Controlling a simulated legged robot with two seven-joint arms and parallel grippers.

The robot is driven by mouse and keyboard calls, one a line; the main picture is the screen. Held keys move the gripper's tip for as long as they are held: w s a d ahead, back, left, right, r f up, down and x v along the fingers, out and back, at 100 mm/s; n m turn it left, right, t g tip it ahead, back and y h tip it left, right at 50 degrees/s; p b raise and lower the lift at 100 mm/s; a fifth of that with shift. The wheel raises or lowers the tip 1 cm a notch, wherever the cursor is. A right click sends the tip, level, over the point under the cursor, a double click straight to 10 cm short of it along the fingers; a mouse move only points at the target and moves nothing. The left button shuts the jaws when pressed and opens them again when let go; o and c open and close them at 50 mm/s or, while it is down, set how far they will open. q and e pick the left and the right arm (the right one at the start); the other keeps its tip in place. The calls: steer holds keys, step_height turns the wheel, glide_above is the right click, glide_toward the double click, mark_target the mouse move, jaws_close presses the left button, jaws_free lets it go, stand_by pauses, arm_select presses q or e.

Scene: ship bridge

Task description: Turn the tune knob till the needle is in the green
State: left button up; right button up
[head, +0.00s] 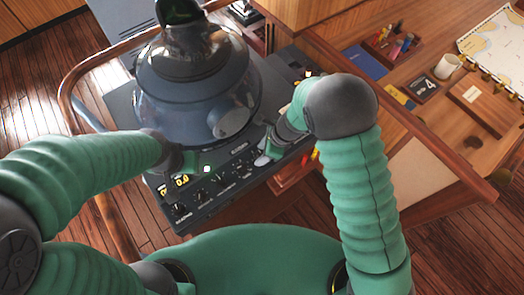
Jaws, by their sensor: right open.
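The console panel (228,186) carries a row of small dark knobs (200,196) and yellow lit digits (178,182). The labels are too small to read, so I cannot tell which knob is the tune knob. No needle or green band can be made out. My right gripper (264,156) is open over the right end of the panel, close to its surface; whether it touches a knob cannot be told. My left gripper (197,162) is over the panel's left part, mostly hidden by its wrist, and its jaws do not show clearly.
A large grey domed housing (195,85) stands on the console just behind the panel. A wooden rail (68,100) curves around the left. At right, a wooden desk holds a white mug (447,66), a chart (497,45), a blue book (364,62) and a pen tray (392,44).

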steer(key=shift+w+d+f, duration=0.2)
steer(key=shift+w+f, duration=0.05)
steer(key=shift+w, duration=0.2)
steer(key=c, duration=0.5)
steer(key=shift+c, duration=2.4)
arm_select(q)
steer(key=shift+w+f, duration=0.15)
steer(key=shift+w, duration=0.2)
arm_select(e)
steer(key=shift+a+r, duration=0.1)
steer(key=shift+r, duration=0.05)
jaws_close()
arm_select(q)
steer(key=shift+d, duration=0.2)
